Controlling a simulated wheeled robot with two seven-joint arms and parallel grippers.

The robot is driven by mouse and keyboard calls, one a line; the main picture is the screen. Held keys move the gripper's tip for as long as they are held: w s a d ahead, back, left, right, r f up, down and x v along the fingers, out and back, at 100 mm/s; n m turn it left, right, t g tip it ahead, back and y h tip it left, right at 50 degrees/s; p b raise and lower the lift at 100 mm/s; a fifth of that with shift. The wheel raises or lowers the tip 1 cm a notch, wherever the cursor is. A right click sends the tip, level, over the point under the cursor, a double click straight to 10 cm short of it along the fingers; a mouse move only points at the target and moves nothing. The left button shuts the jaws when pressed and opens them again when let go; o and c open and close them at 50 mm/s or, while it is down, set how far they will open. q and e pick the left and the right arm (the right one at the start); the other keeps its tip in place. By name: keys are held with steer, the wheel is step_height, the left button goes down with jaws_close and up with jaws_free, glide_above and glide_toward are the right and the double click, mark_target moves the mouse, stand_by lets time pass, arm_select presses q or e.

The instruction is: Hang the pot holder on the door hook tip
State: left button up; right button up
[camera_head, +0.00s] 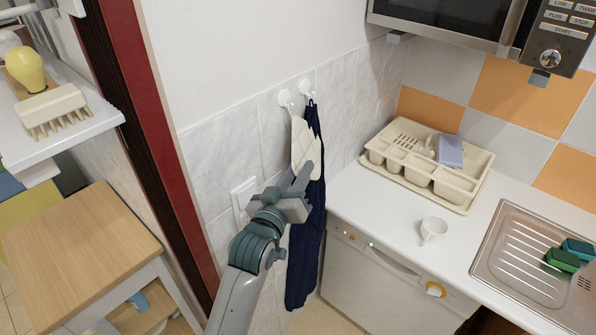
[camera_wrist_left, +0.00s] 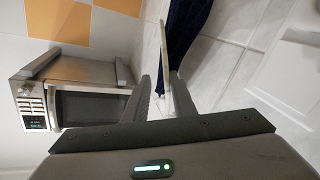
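The cream quilted pot holder (camera_head: 304,143) is upright against the tiled wall, its top close below the left white wall hook (camera_head: 284,98). I cannot tell whether its loop is on the hook tip. My left gripper (camera_head: 302,183) is at the pot holder's lower part. In the left wrist view, the pot holder (camera_wrist_left: 163,48) shows edge-on between the two fingers (camera_wrist_left: 161,80), with a gap beside it, so the gripper looks open around it. My right gripper is in neither view.
A navy cloth (camera_head: 308,240) hangs from the right hook (camera_head: 305,87), close behind the pot holder. A counter on the right holds a dish rack (camera_head: 465,190), a white cup (camera_head: 433,229) and a sink (camera_head: 520,262). A microwave (camera_head: 450,18) is above; a red door frame (camera_head: 150,120) stands left.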

arm_select(q)
steer(key=shift+s, duration=0.1)
stand_by(0.3)
steer(key=b+v, duration=0.2)
steer(key=v, duration=1.5)
steer(key=shift+s+r+b, duration=0.1)
steer(key=shift+b, duration=0.2)
